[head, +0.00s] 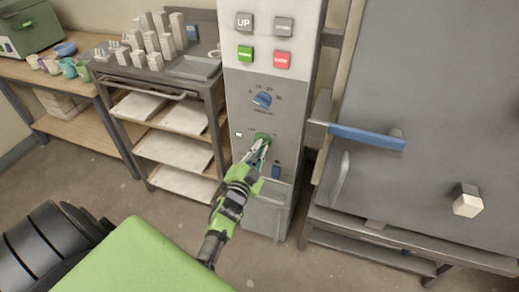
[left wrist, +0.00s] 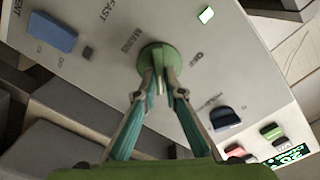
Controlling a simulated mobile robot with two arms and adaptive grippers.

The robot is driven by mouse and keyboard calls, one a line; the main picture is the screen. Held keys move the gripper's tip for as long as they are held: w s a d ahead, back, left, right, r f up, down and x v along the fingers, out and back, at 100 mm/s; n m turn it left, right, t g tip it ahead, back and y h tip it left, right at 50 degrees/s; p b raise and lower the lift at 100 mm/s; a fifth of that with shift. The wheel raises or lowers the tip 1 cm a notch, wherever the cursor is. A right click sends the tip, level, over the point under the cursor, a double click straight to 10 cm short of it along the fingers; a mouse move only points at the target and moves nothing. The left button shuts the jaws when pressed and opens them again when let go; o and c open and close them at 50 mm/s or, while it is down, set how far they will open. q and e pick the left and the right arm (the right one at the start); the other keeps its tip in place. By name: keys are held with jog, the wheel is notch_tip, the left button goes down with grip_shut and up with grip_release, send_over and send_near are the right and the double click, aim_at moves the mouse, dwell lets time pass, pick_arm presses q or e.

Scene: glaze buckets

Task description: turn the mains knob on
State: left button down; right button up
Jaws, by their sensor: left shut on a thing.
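The round green mains knob (head: 263,136) is on the grey front of the tall control panel (head: 244,110) in the head view. It also shows in the left wrist view (left wrist: 151,54), beside the printed words MAINS and OFF. My left gripper (head: 261,150) reaches up to the knob from below. Its two fingertips (left wrist: 165,80) are closed on the knob's raised grip bar, partly hiding it. Which mark the knob points to is hard to tell. My right gripper is in neither view.
A blue dial (head: 262,100) sits above the knob and a blue switch (head: 276,171) below it to the right. Higher up are a green button (head: 245,54) and a red button (head: 282,60). A blue door handle (head: 367,137) juts out at right.

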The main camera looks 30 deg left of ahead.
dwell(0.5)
pick_arm(q)
jog(key=c, duration=2.1)
grip_release()
jog(key=shift+c, duration=0.2)
jog(key=v, duration=1.2)
jog(key=shift+f, duration=0.1)
